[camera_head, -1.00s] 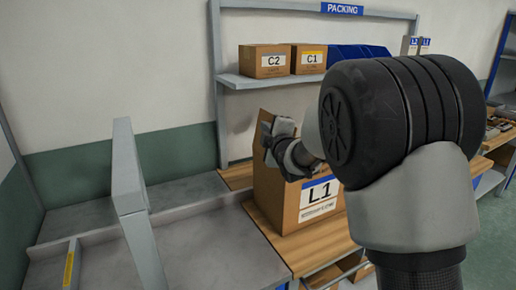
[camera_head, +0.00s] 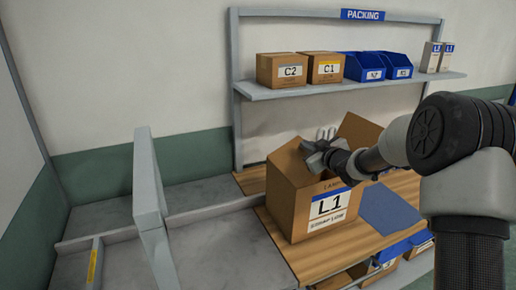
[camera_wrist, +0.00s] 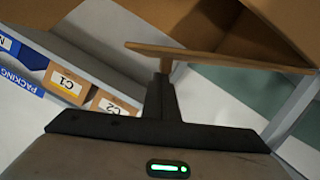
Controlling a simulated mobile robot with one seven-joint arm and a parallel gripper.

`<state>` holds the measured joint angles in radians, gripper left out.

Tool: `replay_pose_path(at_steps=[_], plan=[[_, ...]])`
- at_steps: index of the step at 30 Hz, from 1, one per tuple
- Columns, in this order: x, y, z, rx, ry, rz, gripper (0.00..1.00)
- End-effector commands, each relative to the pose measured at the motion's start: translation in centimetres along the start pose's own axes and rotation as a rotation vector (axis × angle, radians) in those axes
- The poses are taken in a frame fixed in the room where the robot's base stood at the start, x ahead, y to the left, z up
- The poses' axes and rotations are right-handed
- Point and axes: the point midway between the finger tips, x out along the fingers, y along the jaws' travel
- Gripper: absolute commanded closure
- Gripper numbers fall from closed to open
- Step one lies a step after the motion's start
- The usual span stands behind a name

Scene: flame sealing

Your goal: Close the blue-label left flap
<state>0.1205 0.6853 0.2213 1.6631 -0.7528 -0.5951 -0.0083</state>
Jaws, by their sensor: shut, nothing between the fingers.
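The cardboard box L1 (camera_head: 285,210) has a blue-striped label (camera_head: 329,208) on its front and stands on the wooden worktop. Its left flap (camera_head: 287,163) leans inward over the opening, beside my gripper (camera_head: 312,152). Another flap (camera_head: 358,134) stands up at the right. My gripper is shut and empty at the top of the box. In the wrist view, the dark fingers (camera_wrist: 161,75) are at the edge of a cardboard flap (camera_wrist: 220,54); I cannot tell whether they press on it. The box inside is mostly hidden in the head view.
A shelf (camera_head: 350,88) behind carries boxes C2 (camera_head: 281,71) and C1 (camera_head: 326,69), blue bins (camera_head: 378,67) and white cartons. A grey upright panel (camera_head: 147,185) stands left of the box. A blue mat (camera_head: 389,208) lies to its right.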

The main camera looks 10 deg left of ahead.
Motion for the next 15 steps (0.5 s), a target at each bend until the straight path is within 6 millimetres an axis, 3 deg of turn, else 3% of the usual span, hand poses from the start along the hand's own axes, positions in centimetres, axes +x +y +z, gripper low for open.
replay_pose_path(at_steps=[6,15], plan=[[0.5,0.3,2.2,0.17,-0.002,-0.041,1.0],[1.1,0.2,4.2,0.16,0.0,-0.04,1.0]])
